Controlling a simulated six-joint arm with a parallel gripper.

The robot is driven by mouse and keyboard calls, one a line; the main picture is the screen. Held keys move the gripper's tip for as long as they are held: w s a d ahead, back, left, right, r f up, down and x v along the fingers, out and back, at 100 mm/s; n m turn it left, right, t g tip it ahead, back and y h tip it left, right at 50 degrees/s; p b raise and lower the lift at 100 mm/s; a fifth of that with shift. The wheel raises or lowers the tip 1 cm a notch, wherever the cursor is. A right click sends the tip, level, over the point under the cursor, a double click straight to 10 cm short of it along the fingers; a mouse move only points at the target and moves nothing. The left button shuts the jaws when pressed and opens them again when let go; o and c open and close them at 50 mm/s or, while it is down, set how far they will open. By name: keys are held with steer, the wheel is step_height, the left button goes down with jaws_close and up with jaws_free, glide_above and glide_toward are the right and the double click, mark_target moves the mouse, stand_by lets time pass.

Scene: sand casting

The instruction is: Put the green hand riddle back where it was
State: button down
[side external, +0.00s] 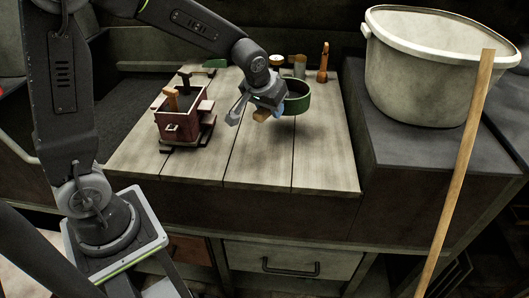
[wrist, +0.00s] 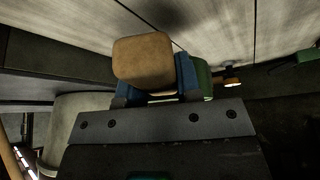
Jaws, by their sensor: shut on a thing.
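The green hand riddle (side external: 297,98) shows in the side view as a round green sieve at the back right of the wooden bench top (side external: 200,181). My gripper (side external: 267,106) is shut on its tan wooden handle, whose end sticks out toward the camera. The riddle seems to be held a little above the boards. In the wrist view the handle's blunt end (wrist: 143,61) sits between the blue finger pads of my gripper (wrist: 148,88). Only a sliver of the green rim (wrist: 202,76) shows there; the rest is hidden behind the gripper.
A dark red moulding box (side external: 178,125) with wooden-handled tools stands on the bench left of my gripper. Small items, including a brown wooden tool (side external: 323,64), stand along the back edge. A large pale bucket (side external: 425,75) stands right. The front boards are clear.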

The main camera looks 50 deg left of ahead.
steer(key=a+n+g+y, duration=0.1)
steer(key=a+n+y, duration=0.1)
steer(key=a+n, duration=0.35)
glide_above(255, 134)
steer(key=s+d, duration=0.1)
steer(key=f, duration=0.5)
steer(key=shift+s+d, duration=0.15)
steer(key=shift+d, duration=0.05)
steer(key=shift+f, duration=2.25)
steer(key=shift+f, duration=0.1)
steer(key=c, duration=0.8)
jaws_free()
steer(key=shift+f, duration=0.1)
